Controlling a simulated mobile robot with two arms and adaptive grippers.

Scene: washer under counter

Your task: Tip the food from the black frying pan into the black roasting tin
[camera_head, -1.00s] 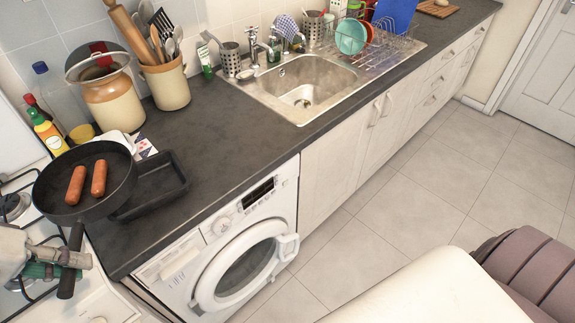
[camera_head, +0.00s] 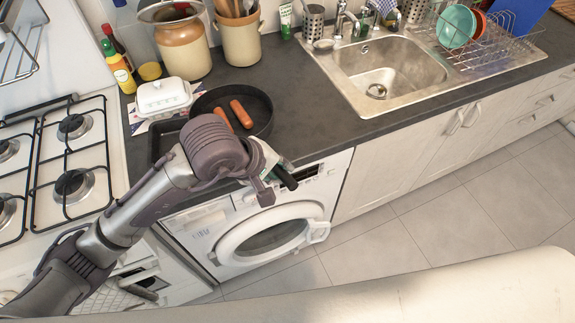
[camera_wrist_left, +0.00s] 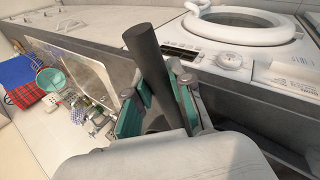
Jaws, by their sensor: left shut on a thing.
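The black frying pan (camera_head: 262,102) is above the counter, with two orange-brown sausages (camera_head: 241,113) in it. One sausage is partly covered by my left wrist. My left gripper (camera_head: 274,174) is shut on the pan's black handle, whose end points toward the washer side. In the left wrist view the dark handle (camera_wrist_left: 145,52) stands between the teal finger pads (camera_wrist_left: 158,110). The black roasting tin (camera_head: 160,142) lies on the counter left of the pan. The pan and my arm hide much of it. My right gripper is not in view.
A white butter dish (camera_head: 163,96) stands just behind the tin. The hob (camera_head: 72,150) is to the left, and jars (camera_head: 184,48) stand at the back. The sink (camera_head: 390,70) is to the right. The counter between pan and sink is clear.

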